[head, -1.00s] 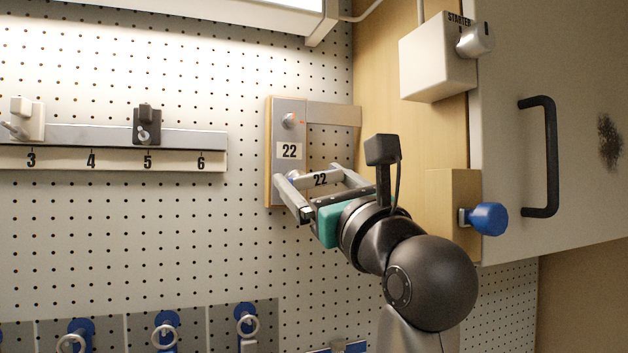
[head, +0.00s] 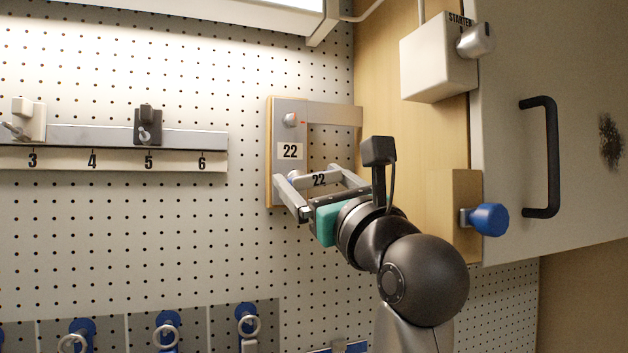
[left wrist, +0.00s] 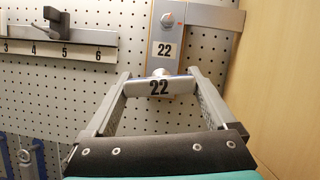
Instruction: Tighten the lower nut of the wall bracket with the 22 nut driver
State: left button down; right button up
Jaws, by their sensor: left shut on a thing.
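The wall bracket (head: 289,134) is a grey plate on a wooden backing on the pegboard, labelled 22, with an arm reaching right at its top. Its upper nut (head: 290,120) has a small red mark beside it; it also shows in the left wrist view (left wrist: 168,19). My left gripper (head: 318,182) is shut on the 22 nut driver (left wrist: 158,87), a silver handle marked 22 lying across between the fingers. The driver's far end is at the lower part of the bracket plate. The lower nut is hidden behind the driver. My right gripper is not in view.
A cabinet with a black handle (head: 548,157) stands at the right. A blue knob (head: 488,219) and a starter box (head: 437,63) stick out near it. A numbered rail (head: 185,143) is at the left. Ring-headed items (head: 166,331) hang below.

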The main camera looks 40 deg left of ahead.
pick_arm(q)
jog(key=shift+w+a, duration=0.4)
jog(key=shift+a, duration=0.25)
dwell(0.5)
jog(key=shift+r+m+t+h+p, duration=0.1)
jog(key=shift+m+t+h+p, duration=0.3)
jog(key=shift+m+t+p, duration=0.85)
jog(key=shift+m+g, duration=0.35)
jog(key=shift+m, duration=0.5)
jog(key=shift+m+t+h+p, duration=0.6)
jog(key=shift+m+t+p, duration=0.4)
jog(key=shift+m+p, duration=0.95)
